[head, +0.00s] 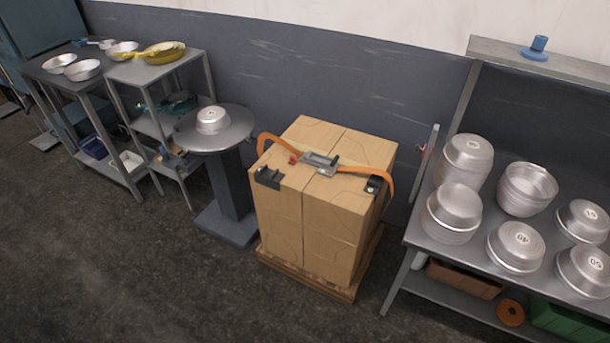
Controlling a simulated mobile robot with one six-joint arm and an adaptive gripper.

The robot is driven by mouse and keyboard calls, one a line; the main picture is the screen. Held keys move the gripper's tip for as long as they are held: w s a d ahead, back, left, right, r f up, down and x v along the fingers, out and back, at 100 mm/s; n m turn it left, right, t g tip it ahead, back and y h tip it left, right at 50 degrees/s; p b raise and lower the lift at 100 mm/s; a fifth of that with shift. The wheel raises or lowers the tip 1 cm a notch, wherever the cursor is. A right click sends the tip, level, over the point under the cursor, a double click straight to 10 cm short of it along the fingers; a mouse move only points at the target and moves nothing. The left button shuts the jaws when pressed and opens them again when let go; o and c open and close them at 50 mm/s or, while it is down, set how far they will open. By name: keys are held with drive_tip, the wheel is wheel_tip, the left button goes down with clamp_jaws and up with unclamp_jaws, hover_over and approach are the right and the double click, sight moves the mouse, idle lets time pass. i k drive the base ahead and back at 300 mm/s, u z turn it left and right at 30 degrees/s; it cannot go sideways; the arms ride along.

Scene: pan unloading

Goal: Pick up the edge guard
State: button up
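A black edge guard (268,178) lies at the front left top edge of a stack of cardboard boxes (300,215). A second black piece that looks like another edge guard (374,185) lies at the right top edge, partly beside the orange strap. The orange strap (268,141) arches loosely over the top of the boxes on both sides. A grey metal strap tool or buckle (318,160) sits on the strap near the middle of the top. My gripper is not in view.
The boxes stand on a wooden pallet (310,280). A round pedestal table (237,137) with a metal pan (212,120) stands close on the left. A metal bench (450,253) with several stacked pans stands on the right. The floor (130,270) in front is clear.

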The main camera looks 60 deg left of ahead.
sight(266, 177)
drive_tip(key=z, duration=1.15)
drive_tip(key=k, duration=2.7)
drive_tip(key=u, duration=0.7)
